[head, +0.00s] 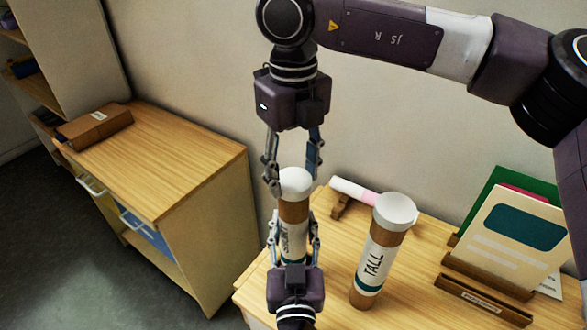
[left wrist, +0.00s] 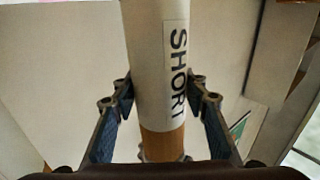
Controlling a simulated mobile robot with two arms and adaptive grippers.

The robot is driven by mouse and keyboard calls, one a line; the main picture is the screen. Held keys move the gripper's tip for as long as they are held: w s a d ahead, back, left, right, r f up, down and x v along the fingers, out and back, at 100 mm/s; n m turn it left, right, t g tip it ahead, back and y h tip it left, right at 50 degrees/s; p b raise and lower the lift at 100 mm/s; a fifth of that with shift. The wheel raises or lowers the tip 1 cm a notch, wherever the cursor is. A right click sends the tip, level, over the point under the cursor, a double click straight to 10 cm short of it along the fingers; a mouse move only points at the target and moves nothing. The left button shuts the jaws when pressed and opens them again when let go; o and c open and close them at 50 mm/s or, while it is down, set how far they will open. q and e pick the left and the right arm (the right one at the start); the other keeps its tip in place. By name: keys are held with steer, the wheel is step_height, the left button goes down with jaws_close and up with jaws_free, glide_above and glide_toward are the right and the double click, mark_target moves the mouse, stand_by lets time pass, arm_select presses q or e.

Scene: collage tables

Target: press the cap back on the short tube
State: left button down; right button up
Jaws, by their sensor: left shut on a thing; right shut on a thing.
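The short tube (head: 293,242), brown with a white label reading SHORT, stands upright between the fingers of my left gripper (head: 293,228). That gripper comes from below and is shut on it. The tube also fills the middle of the left wrist view (left wrist: 160,70), with a finger on each side. A white cap (head: 295,182) is at the tube's upper end, right above its brown band. My right gripper (head: 292,174) points down from above and is shut on the cap. I see no gap between cap and tube, but cannot tell how deep the cap sits.
A tall tube (head: 373,260) with a white cap stands upright on the wooden table (head: 415,285), just right of the short tube. A pink and white roll (head: 354,190) lies on a wooden rest behind. Folders (head: 510,235) stand in a rack at right. A wooden cabinet (head: 165,165) is at left.

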steer(key=shift+f, duration=0.6)
steer(key=shift+f, duration=0.7)
steer(key=o, duration=0.9)
steer(key=shift+r, duration=0.1)
arm_select(q)
steer(key=c, duration=1.1)
jaws_free()
arm_select(e)
step_height(320, 180, up, 12)
steer(key=shift+f, duration=0.1)
arm_select(q)
steer(key=shift+s, duration=0.1)
